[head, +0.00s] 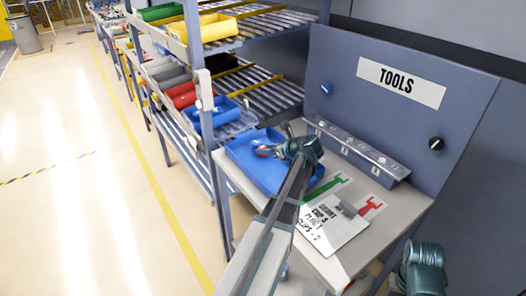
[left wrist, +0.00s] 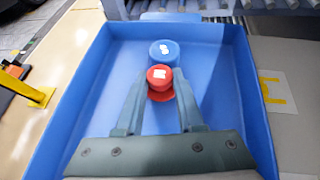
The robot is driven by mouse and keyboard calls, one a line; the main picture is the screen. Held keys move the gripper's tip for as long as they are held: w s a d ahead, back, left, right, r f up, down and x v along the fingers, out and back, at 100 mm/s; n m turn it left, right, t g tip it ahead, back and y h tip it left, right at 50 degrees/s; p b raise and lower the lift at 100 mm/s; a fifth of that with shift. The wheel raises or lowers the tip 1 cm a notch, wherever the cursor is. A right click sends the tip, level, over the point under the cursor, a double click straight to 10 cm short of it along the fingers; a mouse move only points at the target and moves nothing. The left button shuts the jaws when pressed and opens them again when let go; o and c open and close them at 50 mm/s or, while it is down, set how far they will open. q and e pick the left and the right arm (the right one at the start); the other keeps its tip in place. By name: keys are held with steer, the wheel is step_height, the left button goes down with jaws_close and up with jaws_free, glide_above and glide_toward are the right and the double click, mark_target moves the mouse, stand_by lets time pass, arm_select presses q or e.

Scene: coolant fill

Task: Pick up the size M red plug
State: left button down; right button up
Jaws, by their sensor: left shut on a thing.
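A red plug (left wrist: 160,76) with a white label on top is between the fingers of my left gripper (left wrist: 158,92), inside a blue tray (left wrist: 252,90). The fingers press on it from both sides; the label is too small to read. A blue plug (left wrist: 164,52) with a white label stands just beyond it in the tray. In the head view my left gripper (head: 272,149) reaches into the blue tray (head: 243,162) from above, and partly hides the plugs. A teal part of my right arm shows at lower right; its gripper is out of the picture.
The tray sits on a table with a sign (head: 335,222) and a grey rail (head: 357,150) of knobs. A blue-grey panel marked TOOLS (head: 402,82) rises behind. Shelves with coloured bins (head: 213,117) stand to the left. Open floor lies at far left.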

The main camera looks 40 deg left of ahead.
arm_select(q)
steer(key=shift+d, duration=0.1)
steer(key=shift+d+r+p, duration=0.2)
steer(key=shift+r+p, duration=0.15)
steer(key=shift+p, duration=0.05)
steer(key=p+v, duration=0.7)
steer(key=v, duration=0.8)
